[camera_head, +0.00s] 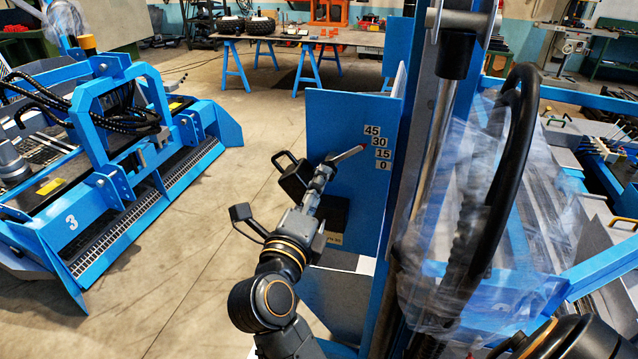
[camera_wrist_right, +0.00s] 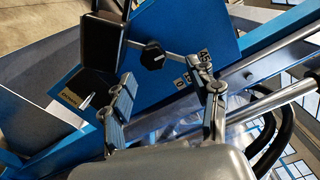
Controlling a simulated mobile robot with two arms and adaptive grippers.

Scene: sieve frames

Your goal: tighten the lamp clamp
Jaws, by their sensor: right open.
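The lamp (camera_head: 291,180) is a black box-like head in front of a blue panel (camera_head: 340,112). In the right wrist view the lamp (camera_wrist_right: 101,42) is at upper left, with a thin rod running right from it. A black knob (camera_wrist_right: 152,55), apparently the clamp's, sits on that rod. A red-tipped pointer (camera_head: 350,155) reaches toward the 30 and 45 labels. My right gripper (camera_head: 322,178) is in front of the panel, close to the lamp. In the wrist view its fingers (camera_wrist_right: 170,82) are apart with the knob beyond them, apparently ungripped. My left gripper is not in view.
A blue column (camera_head: 422,110) stands right of the panel, with a thick black hose (camera_head: 515,150) and clear plastic film (camera_head: 545,215) beside it. A blue machine (camera_head: 100,150) stands at left. Open floor (camera_head: 190,240) lies between. A workbench (camera_head: 290,37) is behind.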

